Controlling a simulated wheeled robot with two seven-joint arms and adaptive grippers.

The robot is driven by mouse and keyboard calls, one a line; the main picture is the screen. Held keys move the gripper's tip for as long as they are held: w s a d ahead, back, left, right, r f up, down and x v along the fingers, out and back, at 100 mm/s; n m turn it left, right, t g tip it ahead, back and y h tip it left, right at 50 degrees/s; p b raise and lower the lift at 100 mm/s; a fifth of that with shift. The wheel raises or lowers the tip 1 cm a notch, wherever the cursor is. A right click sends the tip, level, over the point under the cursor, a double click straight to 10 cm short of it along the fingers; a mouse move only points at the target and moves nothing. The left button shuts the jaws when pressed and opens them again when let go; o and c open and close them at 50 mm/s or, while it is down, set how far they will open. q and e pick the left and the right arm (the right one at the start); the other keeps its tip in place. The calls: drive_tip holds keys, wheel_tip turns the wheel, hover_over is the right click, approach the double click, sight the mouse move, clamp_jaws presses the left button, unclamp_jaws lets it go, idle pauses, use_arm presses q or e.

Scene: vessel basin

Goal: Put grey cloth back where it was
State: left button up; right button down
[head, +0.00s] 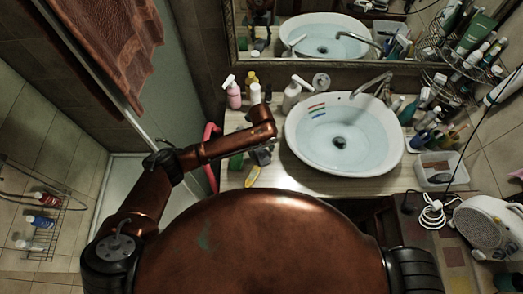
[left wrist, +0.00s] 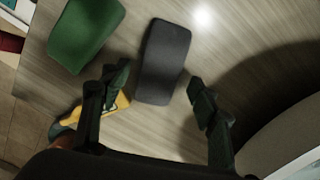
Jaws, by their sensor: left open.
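The grey cloth (left wrist: 163,62), a dark folded block with rounded corners, lies flat on the wooden counter in the left wrist view. In the head view my left arm and gripper mostly hide that spot. My left gripper (head: 262,153) is over the counter, left of the basin. In the left wrist view the left gripper (left wrist: 158,80) is open, its fingers apart on either side of the cloth's near end. Nothing is held. My right gripper is not in view.
A green block (left wrist: 86,34) lies left of the cloth, and a yellow-handled tool (left wrist: 112,108) lies nearer the counter edge. The white basin (head: 345,135) stands to the right. Bottles, including a pink one (head: 234,96), line the back. Bare counter lies between cloth and basin.

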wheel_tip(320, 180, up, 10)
drive_tip(key=p, duration=0.9)
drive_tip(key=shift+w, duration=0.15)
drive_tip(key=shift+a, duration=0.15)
